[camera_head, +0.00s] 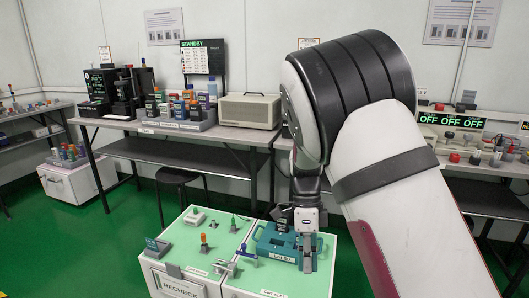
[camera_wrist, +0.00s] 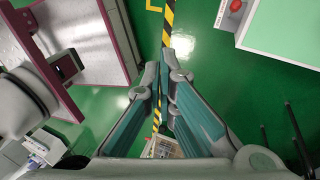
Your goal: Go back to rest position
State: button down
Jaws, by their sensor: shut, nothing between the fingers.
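My gripper (camera_head: 307,268) hangs with its fingers down in the head view. It overlaps the right part of the teal case in the picture and hides some of it. In the wrist view, the two teal-and-grey fingers of my gripper (camera_wrist: 165,78) come together at the tips, with nothing between them. Green floor shows beyond the tips in that view. The teal case (camera_head: 270,247) lies on the pale green top of a white cabinet. I cannot tell the height of the fingers above it.
The cabinet top (camera_head: 185,262) holds several small testers and clamps. Behind it, a long bench (camera_head: 150,124) carries handheld testers and a beige box (camera_head: 249,111). A right bench holds an OFF display (camera_head: 449,120). Yellow-black tape (camera_wrist: 168,25) crosses open floor in the wrist view.

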jog(key=s+d+r+n+t+y, duration=0.1)
jog(key=s+d+r+n, duration=0.1)
jog(key=s+r+n, duration=0.45)
jog(key=s+d+r+n+t+y, duration=0.1)
jog(key=s+d+r+n, duration=0.2)
jog(key=s+r, duration=0.6)
jog(key=s+d+n+t+h, duration=0.1)
jog(key=s+d+n, duration=0.1)
jog(key=s+n, duration=0.5)
jog(key=s+d+n+t+h, duration=0.15)
jog(key=s+n, duration=0.25)
jog(key=s, duration=0.7)
notch_tip(320, 180, up, 32)
jog(key=t+p, duration=0.4)
jog(key=p, duration=2.5)
jog(key=shift+s+d+y, duration=0.15)
jog(key=shift+d+y, duration=0.2)
jog(key=shift+y, duration=0.1)
